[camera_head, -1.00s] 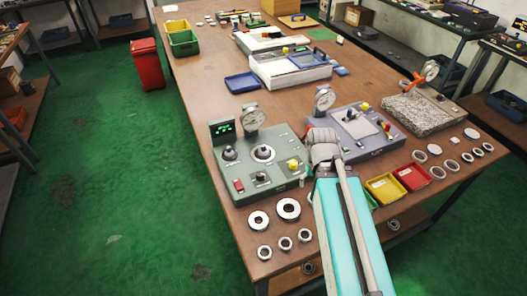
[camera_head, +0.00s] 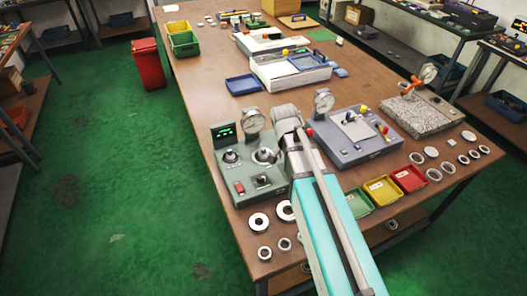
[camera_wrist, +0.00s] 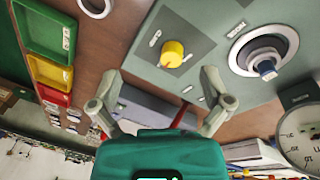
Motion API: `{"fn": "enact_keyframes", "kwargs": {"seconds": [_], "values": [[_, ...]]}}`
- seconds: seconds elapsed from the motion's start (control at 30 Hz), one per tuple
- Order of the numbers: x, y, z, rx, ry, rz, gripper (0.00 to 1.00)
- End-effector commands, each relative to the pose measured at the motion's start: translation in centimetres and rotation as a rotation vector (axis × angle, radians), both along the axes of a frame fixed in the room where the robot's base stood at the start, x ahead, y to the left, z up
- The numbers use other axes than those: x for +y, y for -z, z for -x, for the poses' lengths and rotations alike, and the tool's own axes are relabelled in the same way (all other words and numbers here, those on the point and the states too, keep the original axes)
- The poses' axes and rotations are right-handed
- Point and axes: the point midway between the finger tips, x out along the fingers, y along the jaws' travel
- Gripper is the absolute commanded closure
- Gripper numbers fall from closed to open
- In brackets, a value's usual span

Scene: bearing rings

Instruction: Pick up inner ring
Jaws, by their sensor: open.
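Several metal rings lie on the table, and I cannot tell which is the inner ring. At the front left are a larger ring (camera_head: 258,221), another larger ring (camera_head: 285,210) partly behind my arm, and small rings (camera_head: 264,252). More rings and discs (camera_head: 434,174) lie at the right. In the wrist view part of a ring (camera_wrist: 95,6) shows at the top left edge. My gripper (camera_wrist: 160,102) is open and empty, its fingers spread over the edge of the green tester. In the head view my arm hides the fingers. No ring is between them.
A green tester (camera_head: 245,180) with a yellow knob (camera_wrist: 173,52) and dial gauge (camera_head: 252,122) is close to my gripper. A grey-blue tester (camera_head: 352,155) stands right of it. Green, yellow (camera_head: 381,190) and red bins (camera_head: 408,178) line the front edge.

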Motion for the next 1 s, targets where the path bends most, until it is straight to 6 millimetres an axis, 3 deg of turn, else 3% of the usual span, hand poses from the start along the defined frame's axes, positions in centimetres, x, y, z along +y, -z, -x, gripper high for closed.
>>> {"fn": "enact_keyframes", "kwargs": {"seconds": [0.1,0.6,0.8,1.0], "values": [[2.1,-1.2,-2.2,-0.026,0.115,0.036,0.02],[10.8,-4.8,-8.5,-0.203,0.61,0.162,0.02],[13.5,-5.8,-9.8,-0.27,0.75,0.186,0.02],[14.4,-6.0,-10.1,-0.297,0.804,0.194,0.02]]}}
